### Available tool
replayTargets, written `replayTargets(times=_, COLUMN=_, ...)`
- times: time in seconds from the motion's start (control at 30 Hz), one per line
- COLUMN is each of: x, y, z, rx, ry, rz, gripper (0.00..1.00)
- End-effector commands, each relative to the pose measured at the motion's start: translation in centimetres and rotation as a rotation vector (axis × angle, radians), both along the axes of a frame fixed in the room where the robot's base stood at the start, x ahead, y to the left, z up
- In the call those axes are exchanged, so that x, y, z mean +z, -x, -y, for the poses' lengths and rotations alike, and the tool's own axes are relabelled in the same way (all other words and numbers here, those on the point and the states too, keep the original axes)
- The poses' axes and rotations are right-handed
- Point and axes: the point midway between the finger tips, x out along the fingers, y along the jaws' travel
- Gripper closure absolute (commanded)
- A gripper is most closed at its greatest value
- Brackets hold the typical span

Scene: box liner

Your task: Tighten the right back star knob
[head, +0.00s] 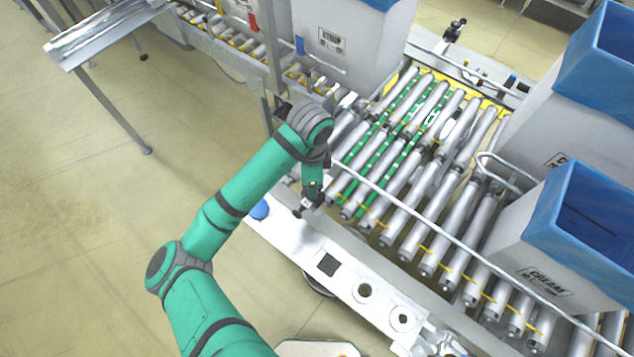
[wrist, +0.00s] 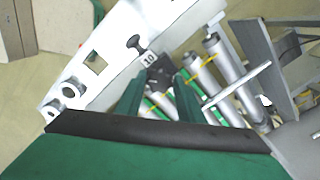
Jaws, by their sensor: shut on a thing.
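My gripper (head: 309,194) points down at the near edge of the roller conveyor in the head view. In the wrist view its two green fingers (wrist: 160,86) close around a dark piece, which I take for the star knob (wrist: 168,80). Its shape is mostly hidden between the fingers. A black knob on a short stem (wrist: 134,42) sticks out past the fingertips over the white rail. In the head view, a small black end (head: 298,213) shows just below the gripper.
A white rail (head: 328,264) with round holes runs along the conveyor's near side. A guide bar (head: 420,237) crosses above the rollers (head: 437,236). Grey boxes with blue liners (head: 545,250) stand at the right. The floor (head: 80,220) at the left is clear.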

Motion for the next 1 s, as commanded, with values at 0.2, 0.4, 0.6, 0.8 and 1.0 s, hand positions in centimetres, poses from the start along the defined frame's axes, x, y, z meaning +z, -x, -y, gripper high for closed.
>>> replayTargets(times=0.2, x=0.09, y=0.04, z=0.33, rx=-0.212, ry=0.006, rz=0.003, gripper=0.88)
replayTargets(times=0.4, x=0.06, y=0.12, z=0.39, rx=-0.394, ry=0.006, rz=0.001, gripper=0.88)
replayTargets(times=0.6, x=0.02, y=0.22, z=0.42, rx=-0.545, ry=0.007, rz=-0.001, gripper=0.88)
replayTargets(times=0.8, x=-0.02, y=0.27, z=0.45, rx=-0.65, ry=0.008, rz=-0.002, gripper=0.88)
replayTargets(times=1.0, x=-0.06, y=0.32, z=0.45, rx=-0.707, ry=0.008, rz=-0.004, gripper=0.88)
